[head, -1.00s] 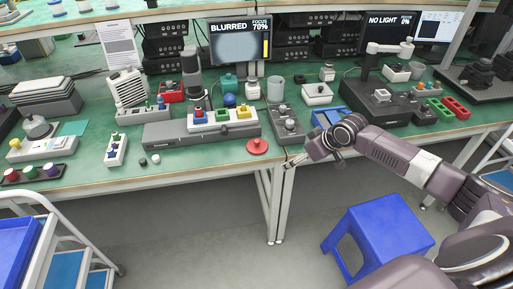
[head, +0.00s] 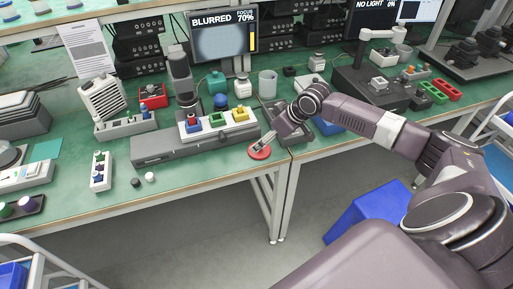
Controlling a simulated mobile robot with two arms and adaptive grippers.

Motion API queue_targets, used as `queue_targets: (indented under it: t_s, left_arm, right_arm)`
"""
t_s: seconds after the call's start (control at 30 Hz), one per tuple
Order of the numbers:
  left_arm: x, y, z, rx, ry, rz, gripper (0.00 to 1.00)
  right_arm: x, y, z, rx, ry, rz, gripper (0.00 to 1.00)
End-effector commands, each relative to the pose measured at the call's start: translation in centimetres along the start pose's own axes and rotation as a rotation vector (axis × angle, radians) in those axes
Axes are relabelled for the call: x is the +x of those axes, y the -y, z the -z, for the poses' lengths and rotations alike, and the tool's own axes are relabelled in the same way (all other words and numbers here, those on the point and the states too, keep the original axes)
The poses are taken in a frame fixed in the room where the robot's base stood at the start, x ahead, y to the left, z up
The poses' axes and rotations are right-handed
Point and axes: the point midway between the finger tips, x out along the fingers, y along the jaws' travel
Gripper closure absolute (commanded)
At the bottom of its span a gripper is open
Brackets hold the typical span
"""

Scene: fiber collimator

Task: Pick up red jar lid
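The red jar lid (head: 259,154) lies flat on the green bench near its front edge, right of the grey microscope base. My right gripper (head: 262,146) reaches in from the right and points down at the lid. Its fingertips are over or touching the lid's upper part, which they partly hide. The fingers are too small to tell whether they are open or shut. My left gripper is not in view.
A grey base (head: 165,148) carries red-and-blue, green and yellow pieces left of the lid. A teal jar (head: 217,84), a grey cup (head: 267,83) and a monitor reading BLURRED (head: 222,42) stand behind. A blue stool (head: 372,215) is below the bench.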

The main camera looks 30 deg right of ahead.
Motion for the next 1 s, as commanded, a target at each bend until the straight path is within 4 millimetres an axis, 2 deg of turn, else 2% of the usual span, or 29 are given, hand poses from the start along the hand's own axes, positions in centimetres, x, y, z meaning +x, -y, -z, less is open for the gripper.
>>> queue_targets:
  t_s: [0.1, 0.27, 0.43, 0.57, 0.67, 1.0]
  left_arm:
    - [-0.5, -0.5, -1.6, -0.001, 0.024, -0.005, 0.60]
    - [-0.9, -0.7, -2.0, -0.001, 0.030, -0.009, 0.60]
    - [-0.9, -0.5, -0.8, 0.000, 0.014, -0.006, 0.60]
    - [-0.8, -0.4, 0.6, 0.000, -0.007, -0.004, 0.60]
    - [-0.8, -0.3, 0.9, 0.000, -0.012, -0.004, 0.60]
    - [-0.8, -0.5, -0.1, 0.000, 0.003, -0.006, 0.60]
  right_arm:
    - [1.3, 0.2, -0.1, 0.000, 0.001, 0.001, 0.20]
    - [3.8, 0.5, -0.3, 0.001, -0.001, 0.001, 0.20]
    - [5.2, 0.5, -0.5, 0.000, 0.000, 0.000, 0.20]
    - [5.4, 0.4, -0.5, -0.002, 0.000, -0.001, 0.20]
    - [5.4, 0.4, -0.5, -0.002, 0.000, -0.001, 0.20]
    - [5.3, 0.4, -0.5, -0.001, 0.001, -0.001, 0.55]
